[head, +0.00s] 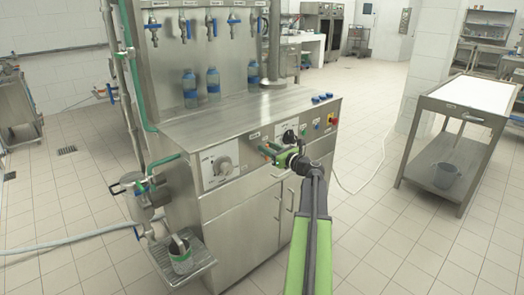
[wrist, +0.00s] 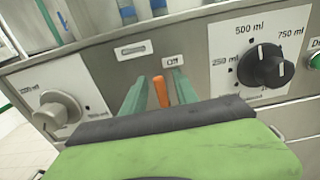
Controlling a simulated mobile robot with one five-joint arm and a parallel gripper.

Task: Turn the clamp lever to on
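The orange clamp lever (wrist: 161,93) shows in the wrist view on the machine's front panel, just below and left of the "Off" label (wrist: 172,61). It stands nearly upright in the picture. My gripper (wrist: 153,84) has its two green fingers on either side of the lever, with visible gaps. It is open; I see no contact with the lever. The lever's lower end is hidden by my gripper's body. In the head view my gripper (head: 268,151) is at the front panel, and I cannot make out the lever there.
A grey knob (wrist: 58,110) is left of the lever, a black volume knob (wrist: 265,66) right of it. Blue-capped bottles (head: 190,89) stand on the machine top. A cup (head: 180,256) sits on the lower left shelf. A cart (head: 462,112) stands right, with open floor between.

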